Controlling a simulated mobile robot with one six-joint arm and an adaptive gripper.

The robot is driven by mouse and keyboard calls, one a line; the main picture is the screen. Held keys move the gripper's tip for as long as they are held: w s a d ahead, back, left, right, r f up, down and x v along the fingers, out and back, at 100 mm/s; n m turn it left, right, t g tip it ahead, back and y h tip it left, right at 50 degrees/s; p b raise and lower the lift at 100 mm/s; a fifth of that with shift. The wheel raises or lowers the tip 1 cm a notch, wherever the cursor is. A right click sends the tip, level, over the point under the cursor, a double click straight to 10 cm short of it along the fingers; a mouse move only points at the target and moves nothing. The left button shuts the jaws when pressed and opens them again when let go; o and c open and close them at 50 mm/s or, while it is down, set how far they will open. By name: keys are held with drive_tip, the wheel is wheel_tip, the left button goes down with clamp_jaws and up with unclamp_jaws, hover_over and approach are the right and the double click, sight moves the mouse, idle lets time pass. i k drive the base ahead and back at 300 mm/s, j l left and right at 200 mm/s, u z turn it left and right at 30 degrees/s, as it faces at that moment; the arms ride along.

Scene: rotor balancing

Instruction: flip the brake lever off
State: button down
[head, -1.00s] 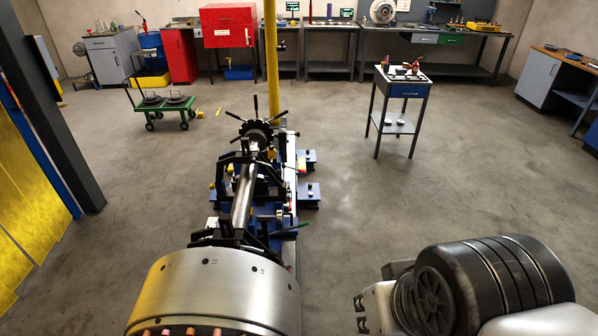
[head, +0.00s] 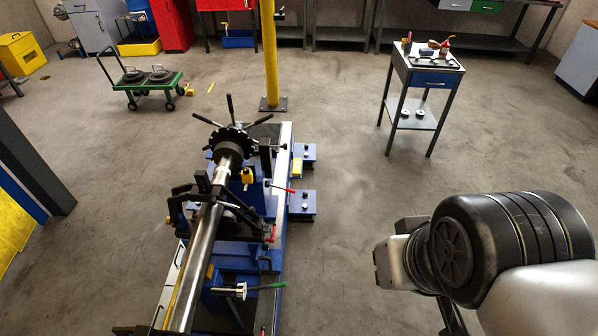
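A lever with a red handle (head: 283,189) sticks out to the right from the middle of the rotor machine (head: 285,235). A second lever with a green handle (head: 265,287) sticks out to the right nearer to me, beside a bright metal clamp. I cannot tell from the picture which of them is the brake lever. My arm is at the lower right, well apart from both levers. Its pale left end, with my gripper (head: 382,262), shows only in part, and the fingers cannot be made out. Nothing is seen held.
The shaft (head: 205,245) runs along the machine to a dark spoked wheel (head: 230,141). A yellow post (head: 270,55) stands behind it. A small table (head: 428,65) with tools stands at the back right. A green cart (head: 153,82) stands at the left. The floor right of the machine is clear.

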sight(267, 184)
drive_tip(key=i+l, duration=0.2)
drive_tip(key=i, duration=0.2)
drive_tip(key=i+l, duration=0.2)
drive_tip(key=i, duration=0.2)
drive_tip(key=i+l, duration=0.25)
drive_tip(key=i, duration=0.2)
drive_tip(key=i+l, duration=0.2)
drive_tip(key=i, duration=0.2)
